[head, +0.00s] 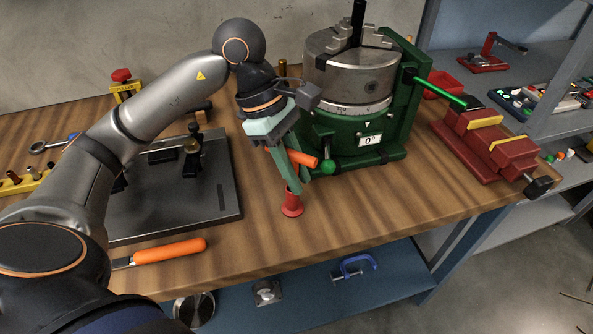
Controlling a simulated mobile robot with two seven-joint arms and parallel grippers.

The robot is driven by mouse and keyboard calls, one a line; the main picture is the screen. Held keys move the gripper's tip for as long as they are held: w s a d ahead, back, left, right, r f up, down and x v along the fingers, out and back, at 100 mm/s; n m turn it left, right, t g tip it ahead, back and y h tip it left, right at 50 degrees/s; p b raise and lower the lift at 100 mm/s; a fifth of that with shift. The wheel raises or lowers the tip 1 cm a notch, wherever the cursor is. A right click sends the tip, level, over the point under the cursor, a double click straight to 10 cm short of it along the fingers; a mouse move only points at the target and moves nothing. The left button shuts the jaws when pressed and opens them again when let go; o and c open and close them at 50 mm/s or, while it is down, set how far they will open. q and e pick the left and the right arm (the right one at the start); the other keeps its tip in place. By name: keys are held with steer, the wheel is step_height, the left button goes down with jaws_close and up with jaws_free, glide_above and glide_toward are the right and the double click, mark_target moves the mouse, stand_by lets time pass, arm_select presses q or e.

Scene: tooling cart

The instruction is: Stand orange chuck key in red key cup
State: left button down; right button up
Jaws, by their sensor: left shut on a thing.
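The orange chuck key (304,159) shows as an orange bar between the green fingers of my left gripper (295,184), which is shut on it. The gripper points down, and its fingers hide most of the key. The red key cup (292,206) stands upright on the wooden bench, right below the fingertips. The fingertips overlap the cup's top in the picture. I cannot tell whether the key's lower end is inside the cup or above it. My right gripper is not in view.
A green rotary table with a grey chuck (346,75) stands close behind the cup, its green ball knob (328,167) near the gripper. A red vise (485,145) is at right. A dark plate (190,205) and an orange-handled tool (170,250) lie left. Bench front is clear.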

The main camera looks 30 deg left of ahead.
mark_target(300, 154)
arm_select(q)
steer(key=shift+c, duration=1.5)
jaws_free()
steer(key=shift+r+p, duration=2.15)
steer(key=shift+r, duration=0.85)
